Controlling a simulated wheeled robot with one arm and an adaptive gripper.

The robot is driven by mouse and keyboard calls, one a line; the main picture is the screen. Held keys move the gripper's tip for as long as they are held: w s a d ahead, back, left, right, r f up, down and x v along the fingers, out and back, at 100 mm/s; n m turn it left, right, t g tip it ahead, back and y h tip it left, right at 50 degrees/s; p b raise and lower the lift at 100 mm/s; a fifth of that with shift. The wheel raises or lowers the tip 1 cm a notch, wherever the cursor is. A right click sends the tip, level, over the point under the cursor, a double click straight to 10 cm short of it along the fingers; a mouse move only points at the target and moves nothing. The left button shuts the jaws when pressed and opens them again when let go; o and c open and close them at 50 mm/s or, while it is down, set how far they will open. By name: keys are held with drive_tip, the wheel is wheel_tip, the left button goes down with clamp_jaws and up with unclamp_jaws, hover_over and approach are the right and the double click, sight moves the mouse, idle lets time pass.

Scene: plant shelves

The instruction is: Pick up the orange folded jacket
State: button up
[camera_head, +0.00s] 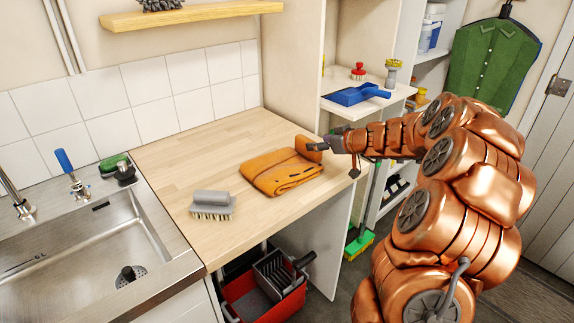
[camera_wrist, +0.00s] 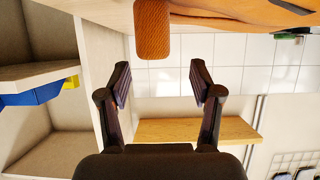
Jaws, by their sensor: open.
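The orange folded jacket (camera_head: 282,174) lies flat on the light wooden countertop (camera_head: 190,148). In the wrist view, which is upside down, part of an orange surface that looks like the jacket (camera_wrist: 245,10) shows along the top edge. My gripper (camera_head: 323,145) is at the right edge of the counter, just above and to the right of the jacket in the head view. In the wrist view my gripper (camera_wrist: 160,72) has its two dark fingers spread apart, with nothing between them.
An orange-brown block (camera_head: 307,148) stands near my fingertips; it also shows in the wrist view (camera_wrist: 153,30). A grey brush (camera_head: 212,204) lies left of the jacket. A sink (camera_head: 100,240) is at left. A blue dustpan (camera_head: 355,94) sits on the side shelf. A wall shelf (camera_head: 190,15) hangs above.

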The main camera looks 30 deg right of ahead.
sight(309, 140)
drive_tip(key=shift+d+p+x, duration=0.15)
drive_tip(key=shift+p+x, duration=0.55)
drive_tip(key=shift+x, duration=0.9)
drive_tip(key=shift+d+p+x, duration=0.2)
drive_tip(key=shift+p+x, duration=0.45)
drive_tip(key=shift+x, duration=0.95)
clamp_jaws()
